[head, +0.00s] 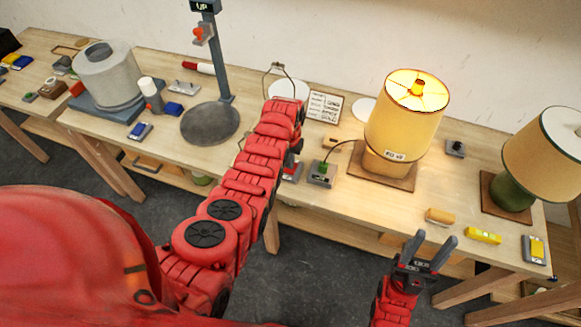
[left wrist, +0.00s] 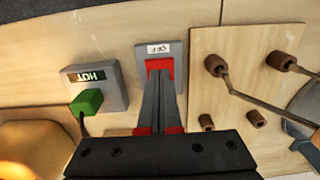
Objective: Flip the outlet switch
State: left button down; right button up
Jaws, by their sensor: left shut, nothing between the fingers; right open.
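The outlet switch (left wrist: 160,66) is a grey plate with a red rocker and a small label that seems to read OFF. It also shows partly behind my left arm in the head view (head: 291,172). My left gripper (left wrist: 158,76) is shut and empty, its fingertips at the red rocker, touching it or very close. The fingers hide the rocker's lower part. A grey outlet (left wrist: 100,78) marked HOT has a green plug (left wrist: 87,102) in it, left of the switch. The lamp (head: 405,120) wired to it is glowing. My right gripper (head: 430,253) is open and empty off the table's front edge.
A wooden board (left wrist: 235,75) with pegs and a bent wire stands right of the switch in the left wrist view. A second lamp (head: 545,145) stands at the right. A grey stand (head: 210,122) and a drum (head: 105,75) are at the left.

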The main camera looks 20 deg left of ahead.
pick_arm(q)
jog(key=shift+f+b, duration=0.75)
jog(key=shift+f, duration=0.15)
jog(key=shift+r, duration=0.15)
jog(key=shift+r+p, duration=1.05)
jog(key=shift+r, duration=0.25)
jog(key=shift+r+p, duration=0.9)
jog(key=shift+r, duration=1.2)
